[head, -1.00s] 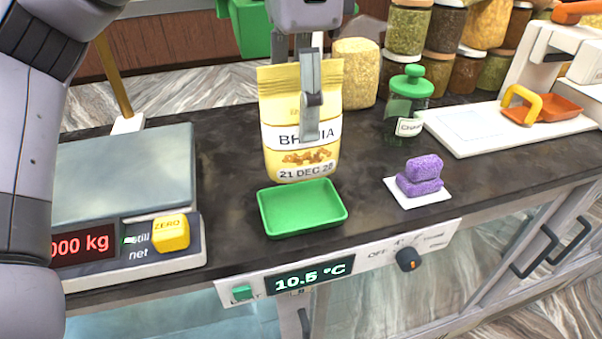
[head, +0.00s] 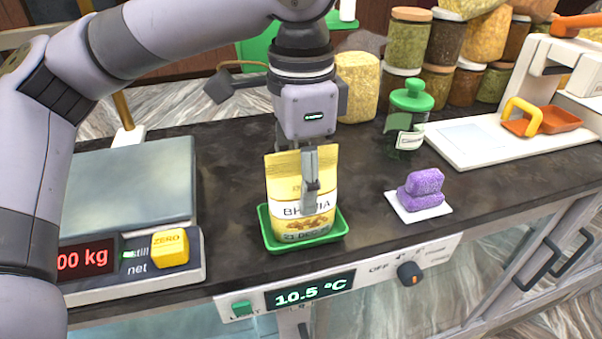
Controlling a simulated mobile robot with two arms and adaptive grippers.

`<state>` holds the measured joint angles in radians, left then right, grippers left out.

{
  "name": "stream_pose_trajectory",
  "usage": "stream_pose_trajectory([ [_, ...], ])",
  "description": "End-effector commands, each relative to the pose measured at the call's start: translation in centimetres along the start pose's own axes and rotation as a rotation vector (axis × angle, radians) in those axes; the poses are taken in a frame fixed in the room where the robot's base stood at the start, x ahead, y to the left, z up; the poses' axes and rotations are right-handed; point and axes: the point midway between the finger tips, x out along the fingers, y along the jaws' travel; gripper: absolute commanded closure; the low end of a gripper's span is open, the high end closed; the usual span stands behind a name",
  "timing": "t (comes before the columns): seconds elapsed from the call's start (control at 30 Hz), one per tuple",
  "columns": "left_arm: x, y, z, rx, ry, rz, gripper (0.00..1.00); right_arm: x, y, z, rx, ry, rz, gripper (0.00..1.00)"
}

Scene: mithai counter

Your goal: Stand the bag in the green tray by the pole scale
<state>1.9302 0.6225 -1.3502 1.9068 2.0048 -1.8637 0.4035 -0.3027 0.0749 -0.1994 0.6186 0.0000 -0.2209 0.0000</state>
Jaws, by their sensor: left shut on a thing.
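The yellow bag (head: 283,184) with a white label band stands upright in the green tray (head: 339,236), its lower edge inside the tray's rim. My left gripper (head: 310,197) is shut on the bag from above, one finger lying over its front face. The other finger is hidden behind the bag. Whether the bag's base touches the tray floor cannot be seen. The pole scale (head: 130,190) with a grey plate and red digits stands to the left of the tray. My right gripper does not show.
Two purple blocks (head: 423,188) lie on a white square to the right of the tray. A green-lidded jar (head: 407,115) and stacked jars stand behind. A white slicer-like machine (head: 480,135) is at the right. The counter's front edge with a temperature display (head: 310,290) runs close before the tray.

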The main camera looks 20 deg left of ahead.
Motion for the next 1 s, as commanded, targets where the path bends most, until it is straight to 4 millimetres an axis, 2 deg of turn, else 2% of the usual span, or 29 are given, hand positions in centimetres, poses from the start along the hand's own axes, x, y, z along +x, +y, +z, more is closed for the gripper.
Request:
stream_pose_trajectory([
  [0.3,0.1,0.0,0.0,0.000,0.000,0.000,0.35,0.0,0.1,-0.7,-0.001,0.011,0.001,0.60],
  [0.67,-0.2,0.0,0.0,-0.001,0.001,-0.001,0.34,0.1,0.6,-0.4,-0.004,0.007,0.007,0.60],
  [0.77,-1.1,0.0,-0.1,-0.001,0.001,-0.001,0.34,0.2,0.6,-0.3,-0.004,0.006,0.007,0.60],
  [1.0,-6.1,0.0,-0.1,-0.002,0.004,0.000,0.34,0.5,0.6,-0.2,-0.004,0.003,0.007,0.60],
])
